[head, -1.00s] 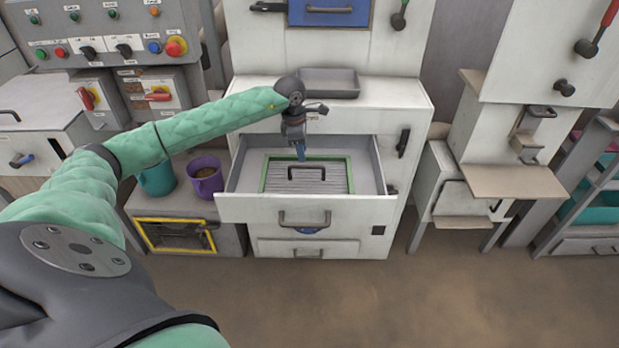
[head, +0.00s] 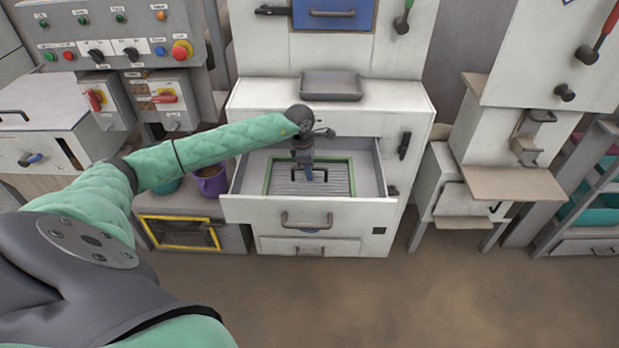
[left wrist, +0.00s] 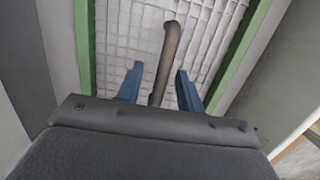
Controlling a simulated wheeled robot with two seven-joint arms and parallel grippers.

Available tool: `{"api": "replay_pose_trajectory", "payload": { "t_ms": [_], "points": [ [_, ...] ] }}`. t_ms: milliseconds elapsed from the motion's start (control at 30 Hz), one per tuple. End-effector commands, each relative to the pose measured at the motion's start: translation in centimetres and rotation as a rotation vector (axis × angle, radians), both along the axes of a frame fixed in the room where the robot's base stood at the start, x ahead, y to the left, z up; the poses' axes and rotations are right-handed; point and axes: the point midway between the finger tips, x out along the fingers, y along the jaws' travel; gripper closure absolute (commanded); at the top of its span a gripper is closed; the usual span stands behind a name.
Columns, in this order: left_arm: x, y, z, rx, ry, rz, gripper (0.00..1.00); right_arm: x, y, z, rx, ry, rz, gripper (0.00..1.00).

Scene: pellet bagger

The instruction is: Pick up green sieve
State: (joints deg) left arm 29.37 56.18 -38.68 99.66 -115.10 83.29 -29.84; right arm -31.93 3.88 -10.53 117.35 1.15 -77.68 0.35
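The green sieve (head: 268,180) lies flat in the open drawer (head: 366,180). It has a green rim, a pale mesh and a dark bar handle. My left gripper (head: 309,178) hangs over the sieve at its handle. In the left wrist view the sieve's green rim (left wrist: 84,45) runs along both sides of the mesh. There the handle (left wrist: 171,50) passes between the two blue fingers of my left gripper (left wrist: 160,84). The fingers are apart, with a gap on either side of the handle. My right gripper is not in view.
A grey tray (head: 331,85) sits on the cabinet top behind the drawer. A purple bucket (head: 211,182) and a teal bucket (head: 166,186) stand left of the drawer, partly behind my arm. The floor in front is clear.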

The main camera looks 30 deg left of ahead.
Motion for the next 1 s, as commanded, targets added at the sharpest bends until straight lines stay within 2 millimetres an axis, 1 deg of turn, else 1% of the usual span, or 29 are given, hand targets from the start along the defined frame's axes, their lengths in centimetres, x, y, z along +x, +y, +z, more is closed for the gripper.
{"api": "replay_pose_trajectory", "payload": {
  "t_ms": [133, 333, 467, 500, 533, 867, 1000],
  "points": [
    [0.02, -0.05, -0.37, -0.001, -0.001, 0.0, 0.63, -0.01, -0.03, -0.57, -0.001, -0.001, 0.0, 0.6],
    [0.01, -0.06, -0.4, -0.001, -0.001, 0.0, 0.63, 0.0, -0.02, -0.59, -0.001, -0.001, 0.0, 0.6],
    [0.02, -0.07, -0.38, -0.001, -0.001, 0.0, 0.88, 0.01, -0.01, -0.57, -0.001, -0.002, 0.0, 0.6],
    [0.02, -0.07, -0.38, -0.001, -0.001, 0.0, 0.96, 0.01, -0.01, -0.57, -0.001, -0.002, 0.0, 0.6],
    [0.02, -0.07, -0.38, -0.001, -0.001, 0.0, 1.0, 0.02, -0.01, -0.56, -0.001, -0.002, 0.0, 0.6],
    [0.05, -0.06, -0.28, 0.0, -0.001, -0.001, 1.0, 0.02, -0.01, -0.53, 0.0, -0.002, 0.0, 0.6],
    [0.07, -0.04, 0.07, 0.0, -0.001, -0.001, 1.0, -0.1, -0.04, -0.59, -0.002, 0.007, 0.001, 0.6]
  ]
}}
